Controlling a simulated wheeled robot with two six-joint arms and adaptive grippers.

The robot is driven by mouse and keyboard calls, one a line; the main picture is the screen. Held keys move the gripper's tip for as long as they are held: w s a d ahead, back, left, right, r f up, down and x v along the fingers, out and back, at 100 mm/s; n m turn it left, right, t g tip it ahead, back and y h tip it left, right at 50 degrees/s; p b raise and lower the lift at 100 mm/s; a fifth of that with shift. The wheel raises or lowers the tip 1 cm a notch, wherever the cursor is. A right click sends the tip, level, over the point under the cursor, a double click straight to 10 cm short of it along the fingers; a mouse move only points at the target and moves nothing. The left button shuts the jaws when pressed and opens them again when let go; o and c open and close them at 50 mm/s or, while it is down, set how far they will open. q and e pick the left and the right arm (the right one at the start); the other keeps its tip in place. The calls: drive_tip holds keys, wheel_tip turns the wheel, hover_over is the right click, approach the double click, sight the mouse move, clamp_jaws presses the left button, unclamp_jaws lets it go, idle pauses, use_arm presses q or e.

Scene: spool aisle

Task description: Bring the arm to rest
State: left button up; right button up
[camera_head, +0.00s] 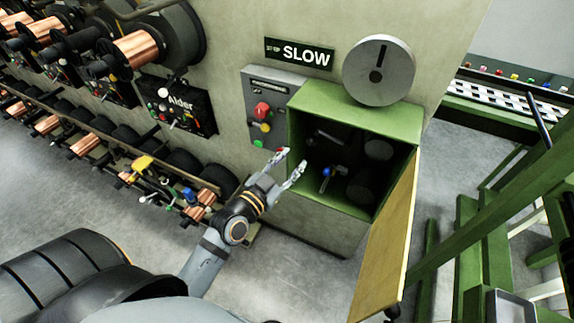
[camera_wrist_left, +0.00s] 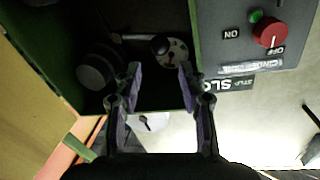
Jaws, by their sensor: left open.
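My left arm (camera_head: 236,232) reaches in from the lower left in the head view. Its gripper (camera_head: 293,160) is open and empty, in front of the left edge of an open green cabinet (camera_head: 355,105). In the left wrist view the two fingers (camera_wrist_left: 159,80) stand apart, with the cabinet's dark inside beyond them. A blue-knobbed part (camera_head: 326,173) is inside the cabinet, and no contact with the gripper shows. My right gripper is not in view.
The cabinet's yellowish door (camera_head: 386,243) hangs open at the right. A grey control box (camera_head: 276,88) with a red knob (camera_wrist_left: 271,33) is left of the cabinet. Copper spools (camera_head: 140,48) line the left. Green framework (camera_head: 485,225) stands right. Grey floor (camera_head: 290,265) is clear below the gripper.

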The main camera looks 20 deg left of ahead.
use_arm(q)
drive_tip(key=shift+s+a, duration=0.15)
drive_tip(key=shift+s, duration=0.6)
drive_tip(key=a+f+n+g+y, duration=0.1)
drive_tip(key=a+f+g, duration=0.1)
drive_tip(key=f, duration=0.8)
drive_tip(key=a+f+n+g+y, duration=0.1)
drive_tip(key=a+f+g, duration=0.1)
drive_tip(key=f, duration=0.8)
drive_tip(key=s+a+f+g, duration=0.1)
drive_tip(key=s+f+g, duration=0.15)
drive_tip(key=f, duration=0.45)
drive_tip(key=s+a+f+n+g+y, duration=0.1)
drive_tip(key=s+f, duration=0.3)
drive_tip(key=f, duration=0.2)
drive_tip(key=s+a+f+g, duration=0.1)
drive_tip(key=s+f, duration=0.2)
drive_tip(key=f, duration=0.4)
drive_tip(key=s+f+g, duration=0.2)
drive_tip(key=s+f, duration=0.4)
drive_tip(key=s, duration=0.3)
drive_tip(key=s+a+f+n+g, duration=0.1)
drive_tip(key=s+f+g, duration=0.2)
drive_tip(key=s+f, duration=0.3)
drive_tip(key=s+f+g+y, duration=0.1)
drive_tip(key=s+f, duration=0.4)
drive_tip(key=s, duration=0.6)
drive_tip(key=shift+s+a+f+n+g, duration=0.3)
drive_tip(key=shift+s+f+n+g, duration=0.1)
drive_tip(key=shift+g, duration=0.45)
